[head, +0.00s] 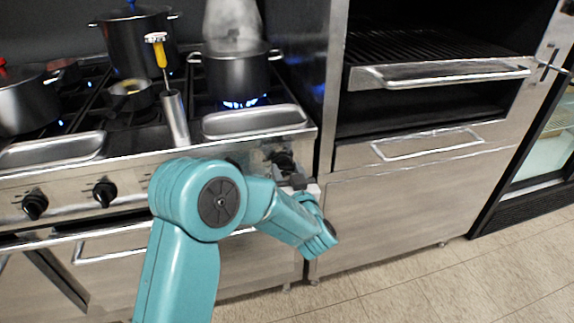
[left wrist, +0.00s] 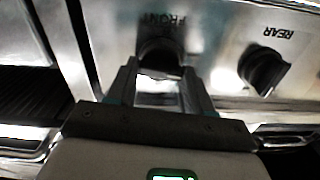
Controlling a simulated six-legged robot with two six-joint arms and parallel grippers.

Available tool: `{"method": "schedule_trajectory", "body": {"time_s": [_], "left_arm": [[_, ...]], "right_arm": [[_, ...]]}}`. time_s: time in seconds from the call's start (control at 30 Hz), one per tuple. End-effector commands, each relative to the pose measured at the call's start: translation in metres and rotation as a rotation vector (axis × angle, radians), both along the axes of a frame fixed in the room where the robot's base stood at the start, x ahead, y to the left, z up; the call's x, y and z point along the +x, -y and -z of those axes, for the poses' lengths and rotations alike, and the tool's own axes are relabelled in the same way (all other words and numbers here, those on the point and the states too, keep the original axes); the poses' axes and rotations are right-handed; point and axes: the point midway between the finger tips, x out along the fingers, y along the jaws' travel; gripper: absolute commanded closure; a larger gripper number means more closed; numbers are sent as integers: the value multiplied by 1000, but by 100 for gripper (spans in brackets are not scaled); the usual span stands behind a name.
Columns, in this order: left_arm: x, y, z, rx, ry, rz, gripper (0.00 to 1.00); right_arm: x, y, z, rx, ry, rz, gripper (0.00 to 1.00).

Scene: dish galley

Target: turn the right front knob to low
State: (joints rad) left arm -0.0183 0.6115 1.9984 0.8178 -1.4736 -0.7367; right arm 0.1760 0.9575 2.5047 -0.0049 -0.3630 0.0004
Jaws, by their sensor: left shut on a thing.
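The right front knob (left wrist: 160,52) is dark and sits on the steel panel under a FRONT label in the left wrist view. My left gripper (left wrist: 160,75) is shut on this knob, one finger on each side of it. In the head view the knob (head: 283,159) shows at the right end of the stove front, with my left gripper (head: 290,178) at it, partly hidden by my teal arm. Its pointer and setting cannot be read. A second dark knob (left wrist: 264,70), labelled REAR, is beside it, apart from the gripper. My right gripper is not in view.
A steaming pot (head: 236,75) stands over a blue flame (head: 241,103) behind the knob panel. A steel cylinder (head: 175,118) and a yellow-handled tool (head: 159,55) stand nearby. Two more knobs (head: 104,192) are left. A steel oven cabinet (head: 400,210) borders the stove on the right.

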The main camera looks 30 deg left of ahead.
Motion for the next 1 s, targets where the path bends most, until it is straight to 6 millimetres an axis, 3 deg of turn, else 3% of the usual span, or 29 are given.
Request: {"method": "schedule_trajectory", "body": {"time_s": [0.03, 0.5, 1.0], "left_arm": [[0, 1, -4, 29, -39, 1, 79], [1, 2, -2, 314, -373, 2, 79], [1, 2, 1, 514, -608, 3, 79]], "right_arm": [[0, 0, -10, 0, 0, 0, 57], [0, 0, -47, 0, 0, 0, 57], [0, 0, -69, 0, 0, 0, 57]]}}
